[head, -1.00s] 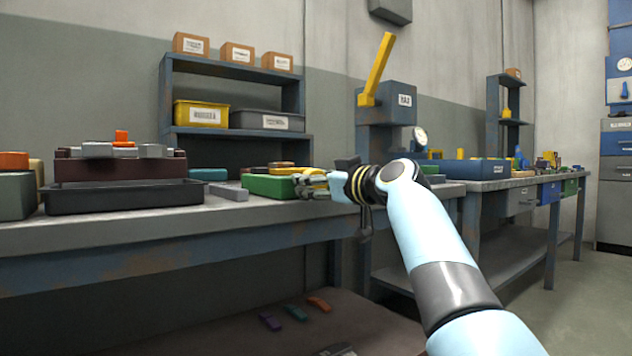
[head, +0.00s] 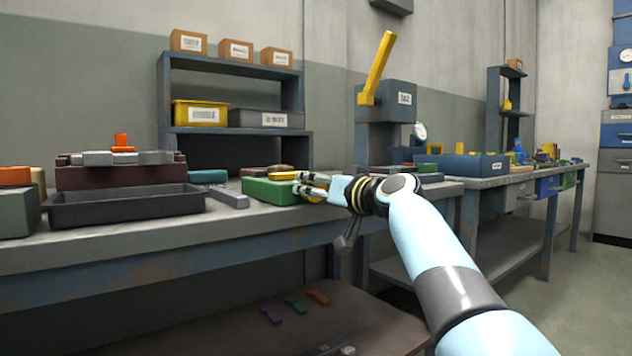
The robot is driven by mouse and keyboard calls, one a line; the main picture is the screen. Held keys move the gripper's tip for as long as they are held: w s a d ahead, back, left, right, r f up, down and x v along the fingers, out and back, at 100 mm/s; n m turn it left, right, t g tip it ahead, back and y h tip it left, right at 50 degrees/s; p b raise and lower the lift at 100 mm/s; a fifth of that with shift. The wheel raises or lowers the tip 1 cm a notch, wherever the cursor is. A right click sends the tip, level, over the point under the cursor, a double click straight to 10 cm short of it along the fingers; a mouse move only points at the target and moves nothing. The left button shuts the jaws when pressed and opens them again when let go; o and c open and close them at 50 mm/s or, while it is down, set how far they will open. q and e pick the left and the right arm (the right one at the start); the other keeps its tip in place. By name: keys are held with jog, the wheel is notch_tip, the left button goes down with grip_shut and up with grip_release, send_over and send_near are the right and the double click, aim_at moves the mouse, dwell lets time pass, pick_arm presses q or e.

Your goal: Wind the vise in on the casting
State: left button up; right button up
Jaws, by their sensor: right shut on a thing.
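My right gripper (head: 304,186) reaches in over the front edge of the near bench, at the right end of a green tray (head: 268,190). Its fingers are closed around a small yellow piece (head: 318,178), mostly hidden by the fingers. A grey lever-like part (head: 348,238) hangs tilted below my wrist; I cannot tell what it joins. At the left, a dark maroon block (head: 120,177) bears grey blocks (head: 155,157) and an orange piece (head: 122,141). I cannot tell for sure which thing is the vise or the casting. My left gripper is out of view.
A black tray (head: 125,208) sits on the near bench (head: 200,238) before the maroon block. A grey bar (head: 230,198) lies beside it. A press with a yellow lever (head: 377,68) stands behind. Bare bench top shows along the front edge.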

jog(key=shift+m, duration=0.4)
jog(key=o, duration=1.2)
jog(key=v, duration=1.2)
jog(key=shift+f, duration=0.1)
